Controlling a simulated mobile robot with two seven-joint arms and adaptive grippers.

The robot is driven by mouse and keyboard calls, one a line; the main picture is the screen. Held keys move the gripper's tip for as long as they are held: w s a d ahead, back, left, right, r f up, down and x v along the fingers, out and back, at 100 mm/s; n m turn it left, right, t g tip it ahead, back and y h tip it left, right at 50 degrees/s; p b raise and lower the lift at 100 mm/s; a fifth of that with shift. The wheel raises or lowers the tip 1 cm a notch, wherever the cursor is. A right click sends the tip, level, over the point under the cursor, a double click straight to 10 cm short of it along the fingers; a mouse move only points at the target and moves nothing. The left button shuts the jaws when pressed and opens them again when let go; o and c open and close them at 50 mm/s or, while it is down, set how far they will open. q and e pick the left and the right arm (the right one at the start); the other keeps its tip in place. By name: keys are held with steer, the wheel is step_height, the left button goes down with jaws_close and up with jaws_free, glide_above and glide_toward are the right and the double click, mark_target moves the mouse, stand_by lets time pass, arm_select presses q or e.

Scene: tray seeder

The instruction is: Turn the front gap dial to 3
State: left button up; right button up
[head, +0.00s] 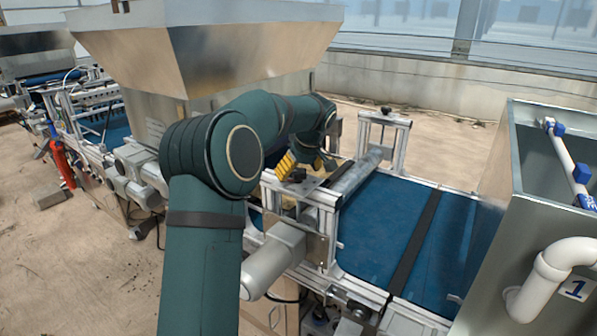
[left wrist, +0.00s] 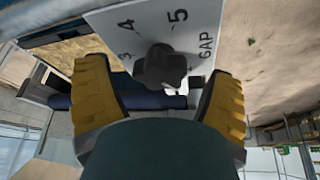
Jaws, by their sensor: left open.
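The front gap dial is a black lobed knob (left wrist: 160,67) on a pale plate (left wrist: 205,20) marked GAP, with 3, 4 and 5 showing. The other marks are out of frame or covered, and I cannot tell which number the knob points to. In the head view the dial (head: 297,175) is a small dark knob on top of the roller frame. My left gripper (head: 300,163) is open just above it. In the left wrist view the yellow-padded fingers (left wrist: 158,72) stand on either side of the knob, with gaps visible. My right gripper is not in view.
A large metal hopper (head: 220,45) stands behind my left arm. A roller (head: 355,176) spans the blue conveyor belt (head: 380,225) beside the dial. A grey motor (head: 275,260) juts out below. A metal tank (head: 490,240) with white pipes stands at right.

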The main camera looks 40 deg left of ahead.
arm_select(q)
steer(key=c, duration=1.2)
steer(key=shift+c, duration=0.2)
